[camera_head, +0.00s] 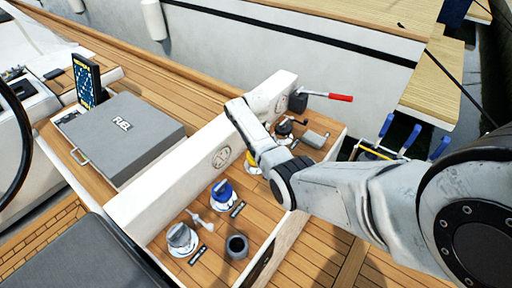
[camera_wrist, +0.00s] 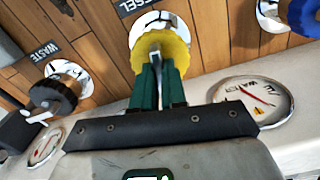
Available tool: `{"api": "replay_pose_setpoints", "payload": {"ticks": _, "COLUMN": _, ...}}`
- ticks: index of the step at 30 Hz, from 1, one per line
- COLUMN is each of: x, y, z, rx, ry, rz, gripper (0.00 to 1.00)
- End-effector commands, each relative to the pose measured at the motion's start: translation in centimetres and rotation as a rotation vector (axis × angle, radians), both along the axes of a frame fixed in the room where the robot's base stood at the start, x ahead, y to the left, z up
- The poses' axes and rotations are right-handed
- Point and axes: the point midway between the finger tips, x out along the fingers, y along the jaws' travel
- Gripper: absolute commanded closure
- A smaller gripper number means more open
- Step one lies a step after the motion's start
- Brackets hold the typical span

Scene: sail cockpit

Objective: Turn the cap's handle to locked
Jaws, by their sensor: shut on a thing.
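The yellow cap (camera_wrist: 160,45) sits on a white ring in the deck, beside a label (camera_wrist: 133,5) that is partly cut off and reads "...ESEL". In the wrist view my gripper (camera_wrist: 158,75) has its green fingers shut on the cap's thin grey upright handle (camera_wrist: 154,57). The fingers hide most of the handle and part of the cap. In the head view only an edge of the yellow cap (camera_head: 251,160) shows beside my arm, and my gripper is hidden there.
A black cap (camera_wrist: 52,96) stands by the "WASTE" label (camera_wrist: 43,50), left in the wrist view. A blue cap (camera_head: 222,192) stands nearer in the head view. A white wall with round gauges (camera_wrist: 258,100) runs alongside. A red-handled lever (camera_head: 325,96) projects from the wall's far end.

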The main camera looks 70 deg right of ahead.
Motion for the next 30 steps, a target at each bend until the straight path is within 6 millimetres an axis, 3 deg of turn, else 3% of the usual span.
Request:
{"api": "replay_pose_setpoints", "payload": {"ticks": 22, "x": 0.01, "y": -0.03, "z": 0.04, "rx": 0.0, "ry": 0.0, "rz": -0.086, "gripper": 1.0}}
{"api": "replay_pose_setpoints", "payload": {"ticks": 23, "x": 0.01, "y": -0.03, "z": 0.04, "rx": 0.0, "ry": 0.0, "rz": -0.086, "gripper": 0.86}}
{"api": "replay_pose_setpoints", "payload": {"ticks": 30, "x": 0.0, "y": -0.01, "z": 0.02, "rx": 0.0, "ry": 0.0, "rz": -0.086, "gripper": 0.64}}
